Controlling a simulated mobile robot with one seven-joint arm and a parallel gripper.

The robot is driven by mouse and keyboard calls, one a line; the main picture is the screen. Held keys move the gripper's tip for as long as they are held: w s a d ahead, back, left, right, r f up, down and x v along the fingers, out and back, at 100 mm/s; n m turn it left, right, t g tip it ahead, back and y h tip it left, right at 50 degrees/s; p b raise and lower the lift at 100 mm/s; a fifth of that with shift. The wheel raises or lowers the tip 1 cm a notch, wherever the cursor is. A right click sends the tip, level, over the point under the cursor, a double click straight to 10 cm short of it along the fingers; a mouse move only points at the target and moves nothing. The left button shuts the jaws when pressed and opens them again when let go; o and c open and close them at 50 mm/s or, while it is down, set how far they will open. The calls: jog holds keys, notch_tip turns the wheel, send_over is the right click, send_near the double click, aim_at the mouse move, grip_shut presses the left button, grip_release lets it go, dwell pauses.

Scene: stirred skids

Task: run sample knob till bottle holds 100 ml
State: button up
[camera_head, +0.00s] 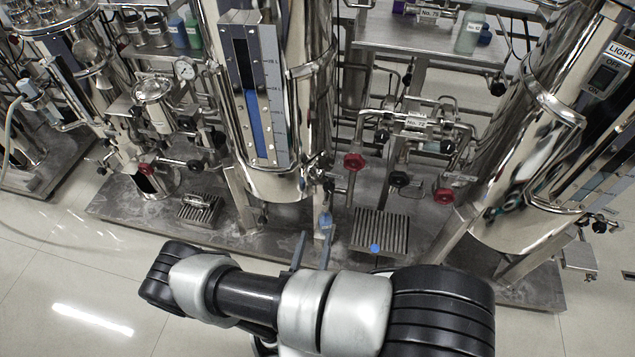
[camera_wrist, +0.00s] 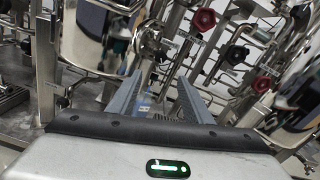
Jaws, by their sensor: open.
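The steel tank (camera_head: 285,170) stands in the middle of the head view, with a sight gauge (camera_head: 252,110) showing a blue column on its front. Small valve fittings (camera_head: 322,170) sit at its lower right; I cannot tell which of them is the sample knob. A small bluish piece (camera_head: 325,221) shows below them, just beyond my gripper (camera_head: 313,245); whether it is the bottle is unclear. My gripper is open, pointing at the skid below the tank. In the wrist view its two fingers (camera_wrist: 160,92) are apart, with a bluish thing beyond them, too small to read.
Red knobs (camera_head: 354,161) and a black knob (camera_head: 398,179) sit on piping at the right. A slotted grate (camera_head: 380,229) with a blue spot lies below them. Another steel tank (camera_head: 535,170) stands at right. A smaller grate (camera_head: 199,209) lies at left. The floor (camera_head: 60,260) is clear at lower left.

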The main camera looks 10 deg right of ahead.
aim_at(328, 190)
jog(key=b+x, duration=0.2)
jog(key=x, duration=1.5)
jog(key=shift+b, duration=0.4)
jog(key=shift+s, duration=0.1)
jog(key=c, duration=1.1)
